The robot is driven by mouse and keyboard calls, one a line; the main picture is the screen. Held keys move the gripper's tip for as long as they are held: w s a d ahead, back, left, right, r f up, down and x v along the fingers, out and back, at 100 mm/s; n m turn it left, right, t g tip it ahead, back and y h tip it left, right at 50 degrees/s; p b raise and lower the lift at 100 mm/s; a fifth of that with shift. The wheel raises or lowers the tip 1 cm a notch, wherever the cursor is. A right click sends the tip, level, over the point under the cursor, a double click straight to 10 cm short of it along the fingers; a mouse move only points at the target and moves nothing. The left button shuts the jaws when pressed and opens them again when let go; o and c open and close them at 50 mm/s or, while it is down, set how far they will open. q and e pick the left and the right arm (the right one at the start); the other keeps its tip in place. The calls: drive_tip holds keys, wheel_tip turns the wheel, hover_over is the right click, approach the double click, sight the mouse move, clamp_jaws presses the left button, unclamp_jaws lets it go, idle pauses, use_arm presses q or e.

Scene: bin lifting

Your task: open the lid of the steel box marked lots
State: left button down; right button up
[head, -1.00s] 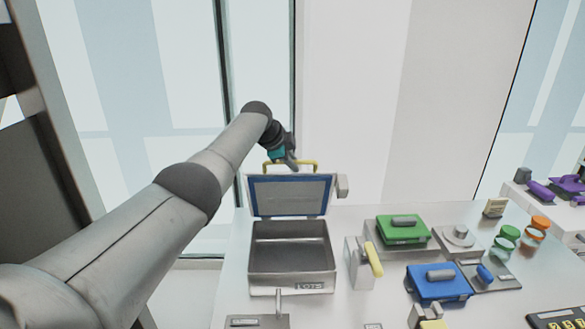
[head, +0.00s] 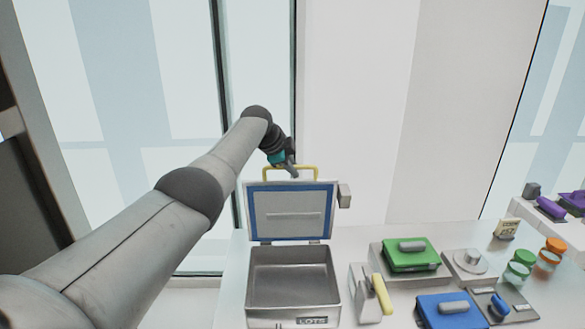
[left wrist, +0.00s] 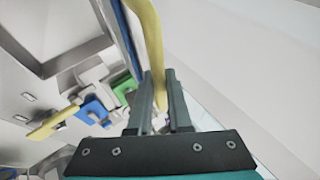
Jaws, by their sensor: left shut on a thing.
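The steel box marked LOTS (head: 292,312) stands on the table, its inside empty as far as I see. Its lid (head: 290,212), with a blue-edged inner face, stands up at the back, roughly upright. A yellow handle (head: 314,168) rises from the lid's top edge. My left gripper (head: 291,171) is at this handle, its fingers shut on it. In the left wrist view the handle (left wrist: 152,45) runs between the two fingers (left wrist: 160,100). My right gripper is not in view.
Right of the box stand a yellow-handled fixture (head: 381,295), a green-lidded box (head: 410,253), a blue-lidded box (head: 449,310) and a steel knob plate (head: 469,262). Green and orange jars (head: 549,254) are farther right. A window and wall panel stand behind the table.

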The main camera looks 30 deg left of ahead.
use_arm(q)
drive_tip(key=c, duration=0.8)
unclamp_jaws()
drive_tip(key=shift+d, duration=0.1)
drive_tip(key=shift+c, duration=0.2)
drive_tip(key=shift+r, duration=0.1)
drive_tip(key=b+v, duration=0.1)
drive_tip(key=v, duration=1.4)
drive_tip(key=shift+b, duration=0.4)
